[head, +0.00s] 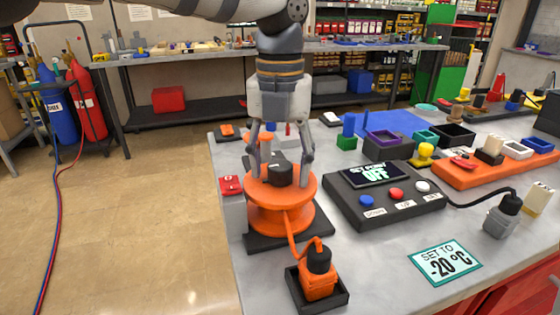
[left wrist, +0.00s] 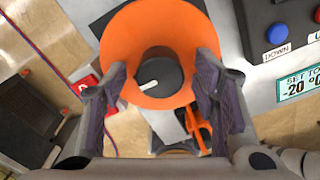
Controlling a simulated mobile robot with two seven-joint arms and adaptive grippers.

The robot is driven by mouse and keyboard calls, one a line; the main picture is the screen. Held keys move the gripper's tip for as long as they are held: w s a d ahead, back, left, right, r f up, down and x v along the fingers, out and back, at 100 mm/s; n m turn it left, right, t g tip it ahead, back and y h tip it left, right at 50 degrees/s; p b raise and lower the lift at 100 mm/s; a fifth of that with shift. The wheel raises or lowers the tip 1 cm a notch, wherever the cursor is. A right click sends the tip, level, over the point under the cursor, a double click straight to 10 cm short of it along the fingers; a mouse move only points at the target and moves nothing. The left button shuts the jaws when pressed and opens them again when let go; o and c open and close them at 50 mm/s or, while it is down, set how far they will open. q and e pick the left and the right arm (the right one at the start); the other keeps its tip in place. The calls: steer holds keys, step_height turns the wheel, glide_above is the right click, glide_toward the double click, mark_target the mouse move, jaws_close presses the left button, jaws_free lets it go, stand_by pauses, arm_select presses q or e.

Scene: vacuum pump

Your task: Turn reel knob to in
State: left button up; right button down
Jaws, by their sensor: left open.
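An orange reel (head: 268,208) stands on a dark base plate at the near left of the bench. On its top is a round black knob (head: 280,174) with a white pointer mark. In the left wrist view the knob (left wrist: 162,70) lies between the fingers, and its mark points to the left and slightly down. My left gripper (head: 282,162) points down over the reel, open, with one finger on each side of the knob. Neither finger visibly touches it. It also shows in the left wrist view (left wrist: 160,92). My right gripper is not in view.
An orange plug (head: 318,280) sits in a black tray in front of the reel, joined by an orange cable. A black control box (head: 385,200) with coloured buttons reads OFF at right. A red item (head: 230,185) lies at the reel's left. A "-20 °C" card (head: 446,264) lies at right.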

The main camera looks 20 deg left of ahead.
mark_target(280, 165)
arm_select(q)
step_height(280, 165, up, 12)
stand_by(0.3)
steer(key=shift+f, duration=0.1)
